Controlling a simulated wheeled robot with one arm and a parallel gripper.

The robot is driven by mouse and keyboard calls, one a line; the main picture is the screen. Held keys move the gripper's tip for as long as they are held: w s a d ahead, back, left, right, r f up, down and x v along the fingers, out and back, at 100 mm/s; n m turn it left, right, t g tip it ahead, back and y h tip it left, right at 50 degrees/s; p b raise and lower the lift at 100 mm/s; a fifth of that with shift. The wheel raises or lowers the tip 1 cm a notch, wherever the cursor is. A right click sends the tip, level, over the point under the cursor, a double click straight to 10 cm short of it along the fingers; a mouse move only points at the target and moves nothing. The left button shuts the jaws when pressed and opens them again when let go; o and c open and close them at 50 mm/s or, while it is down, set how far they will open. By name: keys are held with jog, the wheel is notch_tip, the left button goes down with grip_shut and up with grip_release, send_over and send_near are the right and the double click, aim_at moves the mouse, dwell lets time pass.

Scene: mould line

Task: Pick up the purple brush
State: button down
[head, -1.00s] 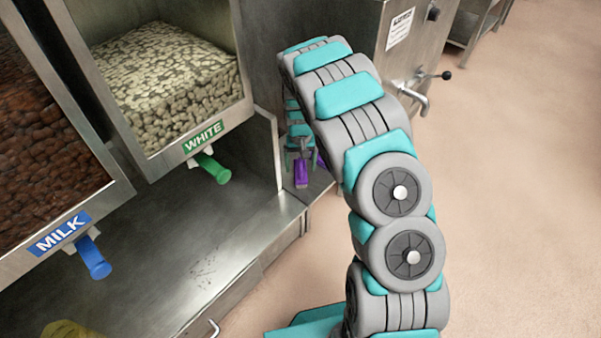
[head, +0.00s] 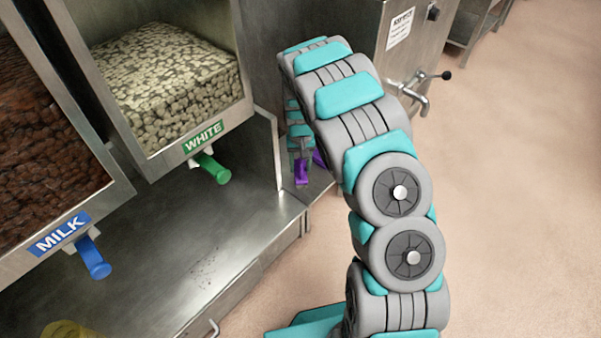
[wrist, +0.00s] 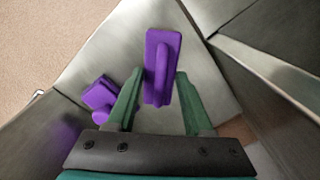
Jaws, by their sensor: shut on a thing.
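The purple brush (wrist: 162,60) is in the middle of the wrist view, between the green fingers of my gripper (wrist: 160,78). It extends past the fingertips, and my gripper is shut on it. In the head view a purple piece (head: 301,172) shows just below my gripper (head: 301,156), small and partly hidden by my arm. A second purple object (wrist: 101,95) lies to the left of the left finger in the wrist view, apart from the held one. Its purple part (head: 319,158) also shows beside my arm in the head view.
Bins of white (head: 165,85) and brown pieces (head: 40,140) stand at left, with a green spout (head: 213,168) and a blue spout (head: 92,258) over a metal shelf (head: 190,250). A metal machine with a tap (head: 415,95) stands behind my arm. The floor at right is clear.

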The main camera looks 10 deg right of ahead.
aim_at(300, 163)
jog(key=shift+r, duration=0.1)
dwell(0.3)
jog(key=shift+r, duration=0.75)
notch_tip(300, 163, up, 2)
jog(key=shift+r, duration=0.15)
jog(key=s+r, duration=0.1)
jog(key=s, duration=1.5)
